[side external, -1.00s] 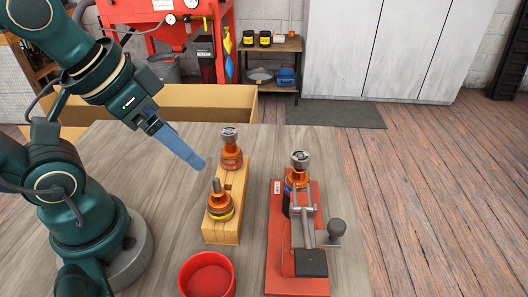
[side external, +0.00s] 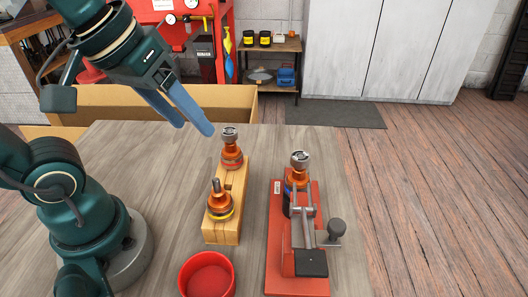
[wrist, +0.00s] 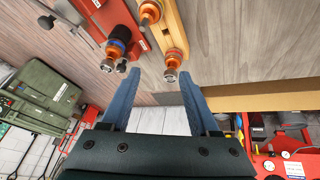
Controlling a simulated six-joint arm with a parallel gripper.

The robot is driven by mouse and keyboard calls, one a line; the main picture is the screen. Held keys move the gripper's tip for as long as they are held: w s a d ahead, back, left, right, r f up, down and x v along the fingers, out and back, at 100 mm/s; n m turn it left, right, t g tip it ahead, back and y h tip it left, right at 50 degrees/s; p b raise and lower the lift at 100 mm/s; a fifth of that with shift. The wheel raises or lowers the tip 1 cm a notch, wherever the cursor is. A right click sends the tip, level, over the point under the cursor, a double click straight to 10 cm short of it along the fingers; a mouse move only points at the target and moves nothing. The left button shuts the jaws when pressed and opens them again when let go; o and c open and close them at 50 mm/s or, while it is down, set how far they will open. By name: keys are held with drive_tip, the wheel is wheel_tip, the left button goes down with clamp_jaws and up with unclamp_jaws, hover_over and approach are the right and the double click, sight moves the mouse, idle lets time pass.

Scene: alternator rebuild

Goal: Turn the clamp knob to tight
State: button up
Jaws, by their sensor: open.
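The clamp knob (side external: 336,228) is a dark grey ball on a short stem at the right side of the red clamp fixture (side external: 280,262). A rotor with copper windings (side external: 298,175) stands at the far end of this fixture, with a grey clamp bar beside it. My gripper (side external: 196,129) is open and empty, in the air left of and beyond the fixture. Its two blue fingers stand apart in the wrist view (wrist: 160,76).
A wooden block (side external: 225,231) holding two rotors (side external: 231,155) stands left of the fixture, between it and my arm. A red bowl (side external: 207,275) sits at the front. A cardboard box (side external: 95,98) lies behind the table. The tabletop right of the fixture is clear.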

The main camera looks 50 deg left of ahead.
drive_tip(key=w+d+r+n+g, duration=0.25)
drive_tip(key=w+r+n, duration=0.2)
drive_tip(key=w, duration=0.65)
drive_tip(key=w+d+f+g, duration=0.1)
drive_tip(key=w+f, duration=0.1)
drive_tip(key=f, duration=0.1)
drive_tip(key=w+d+f, duration=0.2)
drive_tip(key=f, duration=0.1)
drive_tip(key=w+d+f+n+g, duration=0.1)
drive_tip(key=f, duration=0.2)
drive_tip(key=shift+w+d+f+g, duration=0.1)
drive_tip(key=shift+w+d+g, duration=0.1)
drive_tip(key=shift+w+g, duration=0.2)
drive_tip(key=shift+d+f, duration=0.1)
drive_tip(key=shift+f, duration=2.55)
clamp_jaws()
